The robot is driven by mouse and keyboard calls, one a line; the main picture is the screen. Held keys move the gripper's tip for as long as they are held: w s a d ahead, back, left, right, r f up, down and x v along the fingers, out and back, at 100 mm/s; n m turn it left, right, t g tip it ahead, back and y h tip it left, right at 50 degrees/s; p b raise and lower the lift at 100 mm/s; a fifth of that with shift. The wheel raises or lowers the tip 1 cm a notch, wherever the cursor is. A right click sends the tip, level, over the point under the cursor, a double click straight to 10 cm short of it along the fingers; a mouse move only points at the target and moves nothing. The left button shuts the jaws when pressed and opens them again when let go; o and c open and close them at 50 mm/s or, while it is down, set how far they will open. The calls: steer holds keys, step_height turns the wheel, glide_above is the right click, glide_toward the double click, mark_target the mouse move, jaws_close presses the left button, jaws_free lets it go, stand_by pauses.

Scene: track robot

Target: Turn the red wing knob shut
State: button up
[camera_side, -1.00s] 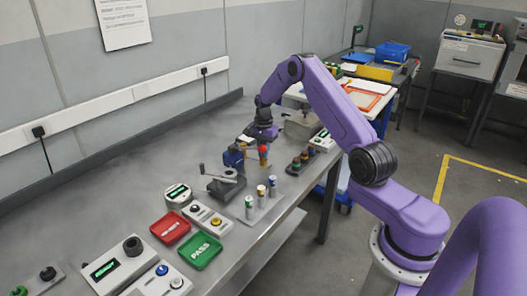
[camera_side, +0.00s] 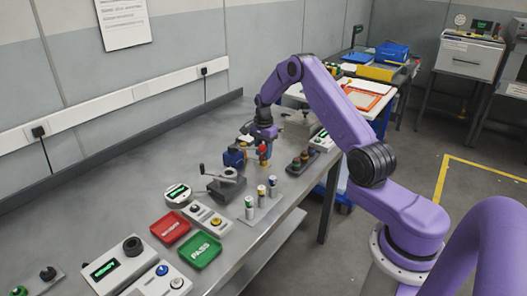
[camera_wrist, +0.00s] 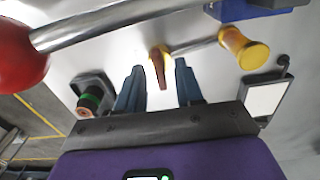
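The red wing knob (camera_wrist: 158,68) shows in the wrist view as a narrow reddish-brown wing, near the end of a pale metal pipe. My gripper (camera_wrist: 157,70) is open, with one dark blue-grey finger on each side of the wing. A gap shows between the wing and each finger, so it does not look gripped. In the side view my gripper (camera_side: 264,136) is low over the bench, near a red ball (camera_side: 262,149). The wing knob cannot be told apart there.
In the wrist view, the red ball (camera_wrist: 20,55) on a metal rod is close at upper left. A yellow knob (camera_wrist: 243,48) and blue block (camera_wrist: 245,9) lie right. A crank fixture (camera_side: 226,183) and standing cylinders (camera_side: 261,195) are nearby on the bench.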

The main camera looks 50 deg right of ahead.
mark_target(263, 154)
step_height(263, 154, up, 17)
steer(key=shift+r, duration=0.2)
stand_by(0.7)
steer(key=s+a+r+n, duration=0.1)
steer(key=s+a+n, duration=0.35)
steer(key=a, duration=0.45)
steer(key=s+a+r+n, duration=0.25)
steer(key=a+n, duration=0.25)
steer(key=a, duration=0.4)
steer(key=s+a+r+n, duration=0.1)
steer(key=s+a+n, duration=0.35)
steer(key=a, duration=0.45)
steer(key=s+a+f+n, duration=0.1)
steer(key=s+n, duration=0.7)
steer(key=s, duration=0.6)
steer(key=s+a+f+n, duration=0.1)
steer(key=s+f+n, duration=0.1)
steer(key=s+n, duration=0.6)
steer(key=s, duration=0.5)
steer(key=shift+s+a+f+n, duration=0.15)
steer(key=shift+s+a+n, duration=0.2)
steer(key=shift+a+n, duration=0.05)
